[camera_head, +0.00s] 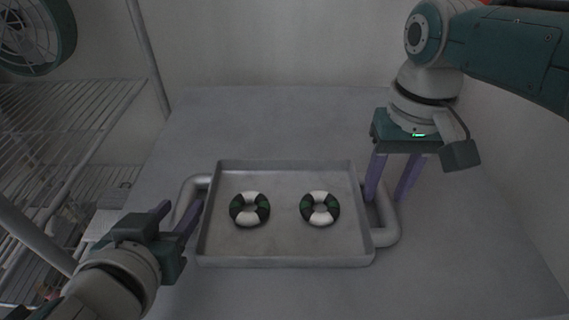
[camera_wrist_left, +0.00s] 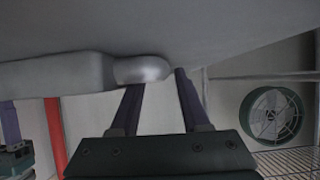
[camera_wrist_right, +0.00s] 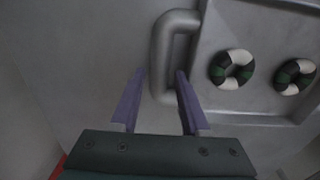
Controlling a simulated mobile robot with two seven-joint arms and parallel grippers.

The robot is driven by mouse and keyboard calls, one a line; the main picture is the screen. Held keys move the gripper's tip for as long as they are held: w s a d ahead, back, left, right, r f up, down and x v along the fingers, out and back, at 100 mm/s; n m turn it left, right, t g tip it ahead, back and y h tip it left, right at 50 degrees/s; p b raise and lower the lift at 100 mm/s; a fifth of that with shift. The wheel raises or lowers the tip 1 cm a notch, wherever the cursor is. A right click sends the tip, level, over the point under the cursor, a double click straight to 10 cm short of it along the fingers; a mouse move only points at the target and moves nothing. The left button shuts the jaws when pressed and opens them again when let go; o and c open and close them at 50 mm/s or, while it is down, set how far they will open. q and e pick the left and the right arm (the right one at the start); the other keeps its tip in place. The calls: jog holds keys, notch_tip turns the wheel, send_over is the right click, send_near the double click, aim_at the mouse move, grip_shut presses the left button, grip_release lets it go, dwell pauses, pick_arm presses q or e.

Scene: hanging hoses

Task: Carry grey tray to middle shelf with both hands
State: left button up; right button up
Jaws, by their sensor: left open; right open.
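The grey tray (camera_head: 285,254) lies flat on a grey table top, with a bar handle on each short side. Contact cannot be told.
A wire shelf rack (camera_head: 70,125) stands at the left, with several tiers partly cut off; which is the middle one is unclear. A round green fan (camera_head: 35,35) is above it. The grey table top (camera_head: 270,115) is clear behind the tray. Pale walls stand behind and right.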

pick_arm(q)
jog(key=shift+w+f, duration=0.2)
jog(key=shift+w, duration=0.2)
pick_arm(e)
jog(key=shift+f, duration=0.45)
pick_arm(q)
jog(key=shift+c, duration=0.3)
pick_arm(e)
jog(key=shift+c, duration=0.3)
pick_arm(q)
grip_shut()
pick_arm(e)
grip_shut()
